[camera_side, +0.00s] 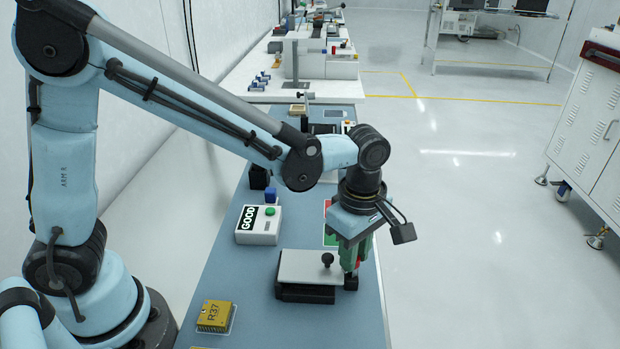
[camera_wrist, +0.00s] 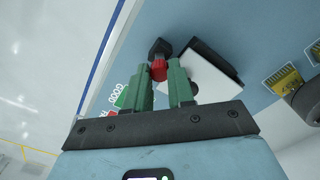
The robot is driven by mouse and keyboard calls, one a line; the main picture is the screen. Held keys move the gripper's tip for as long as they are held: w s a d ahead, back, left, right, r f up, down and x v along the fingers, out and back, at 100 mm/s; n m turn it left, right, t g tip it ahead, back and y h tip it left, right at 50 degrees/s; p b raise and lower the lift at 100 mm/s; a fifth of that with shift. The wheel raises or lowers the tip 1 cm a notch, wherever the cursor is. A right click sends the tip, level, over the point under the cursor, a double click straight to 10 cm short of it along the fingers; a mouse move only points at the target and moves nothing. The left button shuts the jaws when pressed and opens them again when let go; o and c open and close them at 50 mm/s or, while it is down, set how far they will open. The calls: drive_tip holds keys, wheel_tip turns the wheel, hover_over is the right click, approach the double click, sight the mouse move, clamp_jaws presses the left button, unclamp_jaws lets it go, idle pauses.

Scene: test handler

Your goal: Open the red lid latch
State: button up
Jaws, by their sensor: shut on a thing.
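A test handler with a pale grey flat lid (camera_side: 300,267) and a black base (camera_side: 305,293) sits on the blue bench. The lid lies flat over the base, and a black knob (camera_side: 327,260) stands on it. The red latch (camera_wrist: 158,70) shows between my fingertips in the wrist view, beside the lid (camera_wrist: 212,85) and next to a black block (camera_wrist: 160,47). My gripper (camera_side: 352,268) points down at the right end of the handler, its green fingers shut on the red latch. The fingers hide part of the latch.
A white box marked GOOD with a green button (camera_side: 258,226) stands behind the handler to the left. A yellow part marked R37 (camera_side: 214,315) lies at front left. A red and green panel (camera_side: 329,236) lies behind my gripper. The bench's right edge is close.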

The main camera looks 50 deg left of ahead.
drive_tip(key=shift+n, duration=1.2)
drive_tip(key=shift+n, duration=1.6)
drive_tip(key=n, duration=0.3)
drive_tip(key=o, duration=0.5)
